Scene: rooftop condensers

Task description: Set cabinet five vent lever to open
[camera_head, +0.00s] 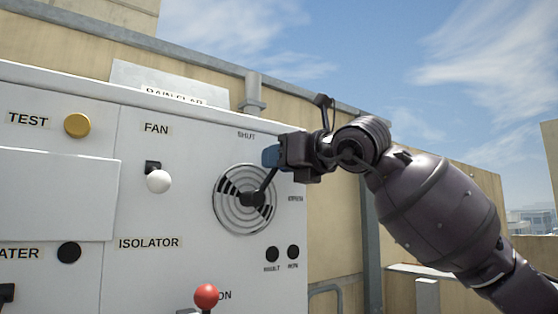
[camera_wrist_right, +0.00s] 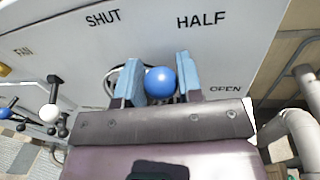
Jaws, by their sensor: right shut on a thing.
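The vent lever (camera_head: 264,184) is a dark arm on a round slotted vent (camera_head: 238,221) on the white cabinet front. It points up and to the right from its hub. Its blue ball knob (camera_wrist_right: 160,80) sits between the blue finger pads of my right gripper (camera_wrist_right: 159,74), which is shut on it. In the head view, my right gripper (camera_head: 271,157) covers the knob. SHUT is above the vent and OPEN to its right. HALF shows in the wrist view; the lever lies between SHUT and OPEN, near HALF. My left gripper is not in view.
A white fan knob (camera_head: 158,181), a yellow test knob (camera_head: 77,125) and a red ball knob (camera_head: 206,296) are on the panel left of and below the vent. Two black buttons (camera_head: 282,254) sit under it. Pipes (camera_wrist_right: 301,132) run right of the cabinet.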

